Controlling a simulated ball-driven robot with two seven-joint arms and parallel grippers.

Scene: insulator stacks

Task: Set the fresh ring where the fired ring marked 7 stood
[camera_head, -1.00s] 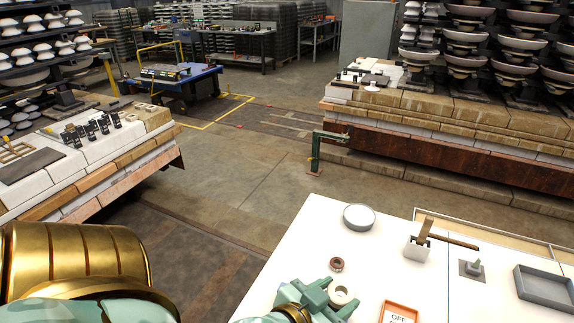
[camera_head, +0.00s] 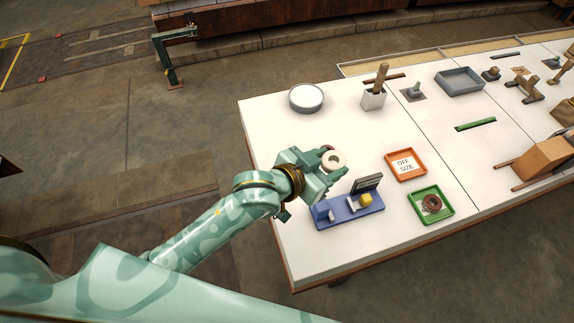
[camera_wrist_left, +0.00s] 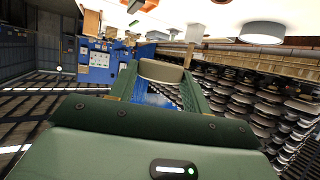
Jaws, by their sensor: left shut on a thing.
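My left gripper (camera_head: 328,166) is shut on a pale, cream ring (camera_head: 334,159) and holds it over the white table's left part. The ring also shows between the fingers in the left wrist view (camera_wrist_left: 161,71). A dark reddish-brown ring (camera_head: 326,149) shows just behind the gripper, mostly hidden by it. Another brown ring (camera_head: 432,203) lies in the green tray (camera_head: 447,213) to the right. I cannot read a 7 on either brown ring. My right gripper is not in view.
A blue fixture (camera_head: 347,212) with a dark display stands close in front of my gripper. An orange OFF SIZE tray (camera_head: 396,173) lies to the right. A round grey-rimmed dish (camera_head: 306,98) and a white holder (camera_head: 373,100) stand behind. The table between dish and gripper is clear.

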